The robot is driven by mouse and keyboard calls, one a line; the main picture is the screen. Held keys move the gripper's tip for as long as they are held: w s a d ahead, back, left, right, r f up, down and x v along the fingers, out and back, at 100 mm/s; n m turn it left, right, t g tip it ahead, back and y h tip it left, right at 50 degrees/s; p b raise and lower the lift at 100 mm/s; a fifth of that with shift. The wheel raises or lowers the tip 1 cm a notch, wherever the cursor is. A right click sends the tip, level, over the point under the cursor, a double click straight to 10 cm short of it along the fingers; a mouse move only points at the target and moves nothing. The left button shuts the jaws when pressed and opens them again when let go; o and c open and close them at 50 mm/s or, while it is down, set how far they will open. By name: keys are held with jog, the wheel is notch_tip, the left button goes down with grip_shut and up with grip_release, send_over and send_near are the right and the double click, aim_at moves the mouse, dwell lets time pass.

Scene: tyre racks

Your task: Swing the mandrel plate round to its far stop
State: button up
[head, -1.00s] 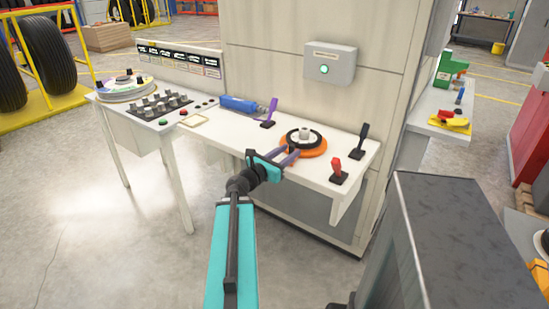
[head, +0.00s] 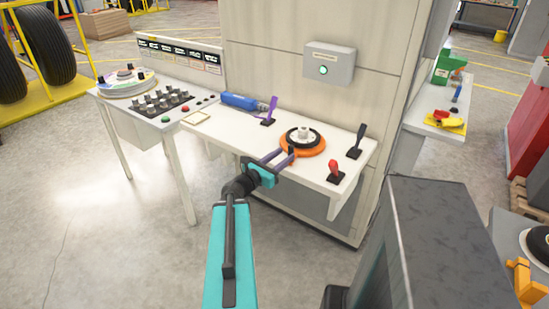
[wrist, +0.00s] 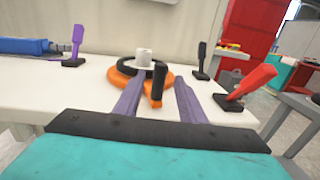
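The mandrel plate appears to be the orange disc (head: 315,150) with a black ring and a pale hub on the white bench. It also shows in the wrist view (wrist: 168,82), partly hidden by my fingers. A black upright handle (wrist: 159,80) stands at its near edge. My gripper (head: 280,158) reaches in from the front. Its two purple fingers are apart in the wrist view (wrist: 158,92), one on each side of the handle, with a visible gap on both sides. Whether the fingertips reach past the handle is hard to tell.
A red lever (head: 335,171) and a black lever (head: 357,141) stand right of the plate. A purple lever (head: 270,111) and a blue cylinder (head: 239,101) are to its left. A grey wall box (head: 329,63) with a green light hangs above. The bench front is clear.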

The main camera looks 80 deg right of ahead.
jog(key=shift+w+a+r+p, duration=0.1)
jog(key=shift+a+r+p, duration=0.1)
jog(key=shift+p, duration=0.4)
jog(key=shift+w+a+p, duration=0.15)
jog(key=shift+a+p, duration=0.1)
jog(key=shift+p, duration=0.65)
jog(key=shift+w+a+p, duration=0.1)
jog(key=shift+a+p, duration=0.1)
jog(key=shift+p, duration=0.4)
jog(key=shift+p+v, duration=1.1)
jog(key=shift+v, duration=0.25)
jog(key=shift+f, duration=0.1)
jog(key=shift+c, duration=0.2)
